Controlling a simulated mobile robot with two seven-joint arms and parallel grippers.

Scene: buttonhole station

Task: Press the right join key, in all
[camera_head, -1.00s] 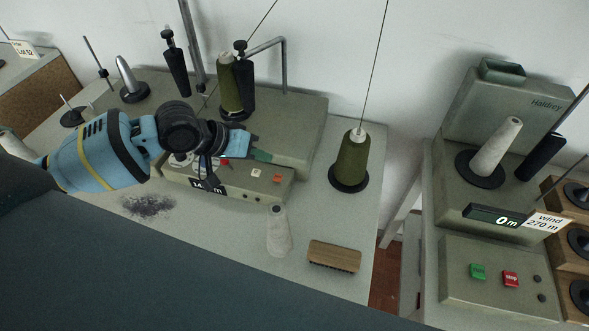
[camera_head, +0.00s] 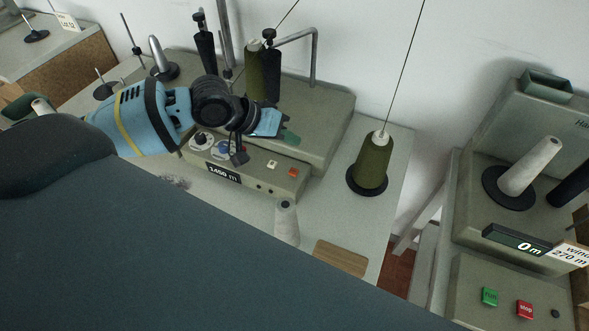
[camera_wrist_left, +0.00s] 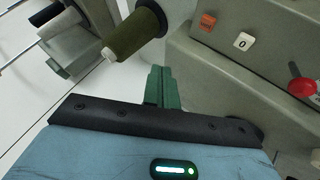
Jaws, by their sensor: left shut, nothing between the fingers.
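The winding machine's front panel (camera_head: 262,183) carries a white key (camera_head: 272,163) and, to its right, an orange key (camera_head: 293,172). The wrist view shows the white key marked 0 (camera_wrist_left: 242,41) beside the orange key (camera_wrist_left: 207,22), whose print is too small to read. I cannot tell which key is the right join key. My left gripper (camera_head: 290,138) is shut and empty, its green fingertips above the panel near both keys. In the wrist view the fingertips (camera_wrist_left: 160,86) are apart from the keys. My right gripper is not in view.
A display (camera_head: 223,173) reads about 1450 m. A red button (camera_wrist_left: 302,87) shows in the wrist view. A green cone (camera_head: 373,163) stands right of the machine, a pale cone (camera_head: 287,222) in front. A brush (camera_head: 341,257) is partly hidden. Another machine's run key (camera_head: 490,297) and stop key (camera_head: 525,309) are at right.

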